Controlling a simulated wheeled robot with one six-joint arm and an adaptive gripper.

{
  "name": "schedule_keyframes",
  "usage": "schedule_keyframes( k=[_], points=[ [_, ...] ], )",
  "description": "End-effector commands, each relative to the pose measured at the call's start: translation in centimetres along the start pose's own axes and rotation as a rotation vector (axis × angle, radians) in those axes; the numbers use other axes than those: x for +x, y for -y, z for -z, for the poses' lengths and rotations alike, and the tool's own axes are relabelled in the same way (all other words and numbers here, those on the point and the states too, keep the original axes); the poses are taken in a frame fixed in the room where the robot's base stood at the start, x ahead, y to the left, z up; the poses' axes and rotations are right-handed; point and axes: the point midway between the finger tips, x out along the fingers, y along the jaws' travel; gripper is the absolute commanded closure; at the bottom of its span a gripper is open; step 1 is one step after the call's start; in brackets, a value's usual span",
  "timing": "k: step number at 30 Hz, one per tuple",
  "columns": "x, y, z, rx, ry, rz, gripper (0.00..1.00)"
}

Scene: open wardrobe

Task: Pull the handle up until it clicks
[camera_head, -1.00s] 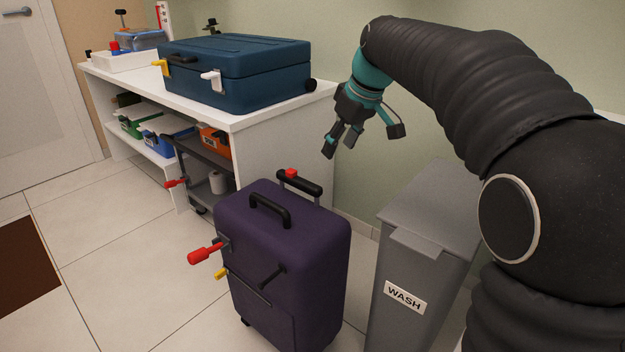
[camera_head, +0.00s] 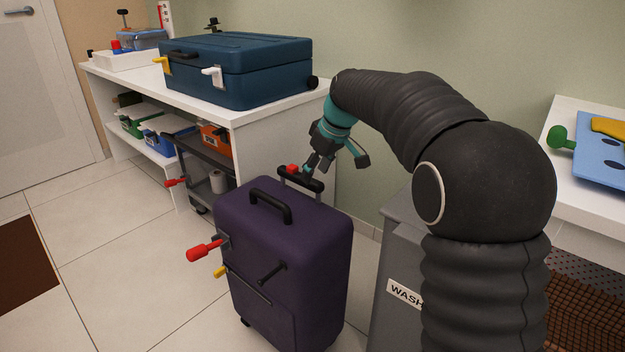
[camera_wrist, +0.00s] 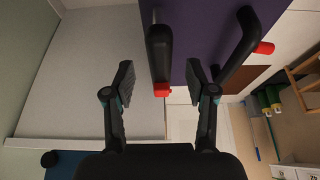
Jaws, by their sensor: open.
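The purple suitcase (camera_head: 285,240) stands upright on the floor. Its pull-out handle, a black bar (camera_head: 312,183) with a red button (camera_head: 292,169), sits a little above the back of its top. In the wrist view the bar (camera_wrist: 159,50) and its red button (camera_wrist: 162,90) show between my fingers. My gripper (camera_head: 317,168) points down, open, just above the bar, one finger on each side with gaps in the wrist view (camera_wrist: 159,75). Whether it touches the bar cannot be told. The fixed black carry handle (camera_head: 270,207) is nearer the front.
Red (camera_head: 205,251) and yellow (camera_head: 219,272) levers stick out from the suitcase's left side. A grey WASH bin (camera_head: 395,270) stands close on the right. A blue case (camera_head: 240,72) lies on the white bench behind.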

Motion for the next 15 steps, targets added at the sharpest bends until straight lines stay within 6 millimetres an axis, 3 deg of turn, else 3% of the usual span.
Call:
schedule_keyframes(
  k=[6, 15],
  points=[
    [2.2, 0.0, 0.0, 0.000, -0.001, -0.001, 0.44],
    [2.7, -0.1, 0.0, 0.001, -0.001, -0.001, 0.44]
  ],
)
